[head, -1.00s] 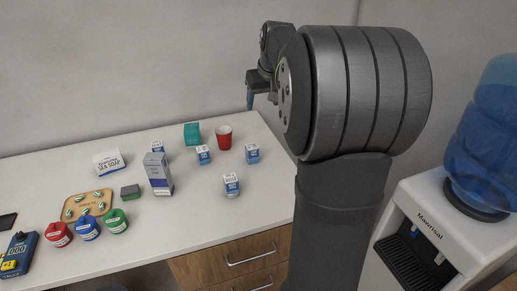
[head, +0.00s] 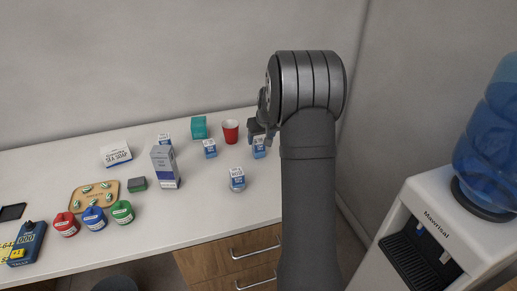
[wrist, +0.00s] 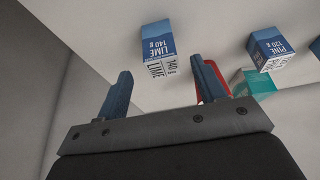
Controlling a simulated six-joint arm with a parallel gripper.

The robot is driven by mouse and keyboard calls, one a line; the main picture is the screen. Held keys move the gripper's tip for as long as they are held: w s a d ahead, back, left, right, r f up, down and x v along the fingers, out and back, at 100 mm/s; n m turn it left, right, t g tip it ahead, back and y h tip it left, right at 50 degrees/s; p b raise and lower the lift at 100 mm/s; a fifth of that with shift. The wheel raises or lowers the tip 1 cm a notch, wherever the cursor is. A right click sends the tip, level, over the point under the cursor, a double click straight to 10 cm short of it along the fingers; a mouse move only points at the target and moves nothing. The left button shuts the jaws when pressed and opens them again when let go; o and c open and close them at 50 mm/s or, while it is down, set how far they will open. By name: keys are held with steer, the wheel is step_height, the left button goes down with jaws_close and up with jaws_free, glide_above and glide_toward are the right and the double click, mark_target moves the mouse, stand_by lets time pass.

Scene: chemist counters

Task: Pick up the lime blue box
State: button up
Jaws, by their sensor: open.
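The lime blue box (wrist: 157,40) is a small white and blue carton marked LIME 140 g. In the wrist view it shows ahead of the fingers, in line with the gap between them. In the head view the white and blue box (head: 260,150) at the counter's right end appears to be the same one, its top partly covered by my gripper (head: 259,135). My gripper is open and empty, its two blue fingers apart in the wrist view (wrist: 162,68). I cannot tell how far the fingertips are from the box.
A red cup (head: 230,132), a teal box (head: 199,127) and a similar blue box (head: 210,149), marked PINE in the wrist view (wrist: 271,48), stand close by on the left. Another blue box (head: 237,179) stands nearer the front. The wall is behind the counter (head: 205,205).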

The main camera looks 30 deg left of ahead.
mark_target(259, 142)
steer(key=shift+x, duration=2.95)
steer(key=shift+w+a+r, duration=0.1)
steer(key=shift+a, duration=0.1)
steer(key=shift+c, duration=0.2)
steer(key=c, duration=1.1)
